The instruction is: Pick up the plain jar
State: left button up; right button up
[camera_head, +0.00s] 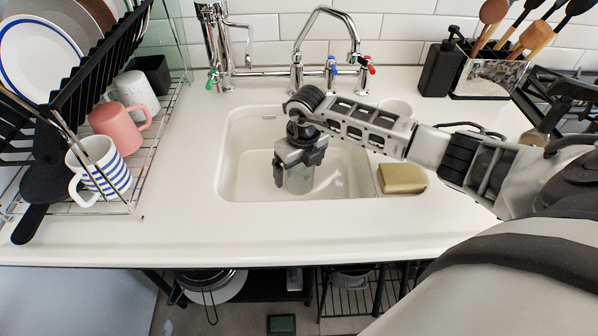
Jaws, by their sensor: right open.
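The plain jar (299,181) is a greyish, see-through-looking jar in the white sink basin (237,150). Its upper part is hidden by my right gripper (299,168). The right arm reaches in from the right, and the gripper points down over the basin with its fingers at the jar's upper sides. The gripper is open; I cannot tell whether the fingers touch the jar. My left gripper is not in view.
Taps (330,65) stand behind the sink. A tan sponge (402,179) lies to the right of the basin. A dish rack (125,160) with mugs and plates stands at the left. A black bottle (440,70) and a utensil holder (487,78) are at the back right. The front counter is clear.

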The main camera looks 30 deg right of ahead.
jog(key=shift+f, duration=0.25)
jog(key=c, duration=1.3)
jog(key=shift+r, duration=0.2)
jog(key=shift+c, duration=0.7)
